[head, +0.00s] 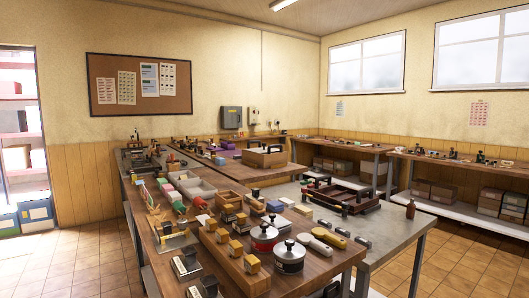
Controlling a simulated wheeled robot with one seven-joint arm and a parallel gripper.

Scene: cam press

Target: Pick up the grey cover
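A round grey cover with a black knob (289,255) is near the front right corner of the near wooden bench. It appears to sit on a low round body, and I cannot tell whether the two are separate. A similar round piece with a red body and black knob (264,235) stands just behind it, to the left. My gripper is not clearly in view. A small dark shape shows below the bench's front edge, and I cannot tell what it is.
A wooden block with several yellow-topped pieces (236,263) lies left of the cover. A white-handled tool (314,243) and a yellow-handled tool (328,236) lie to its right. Tiled floor is open at right.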

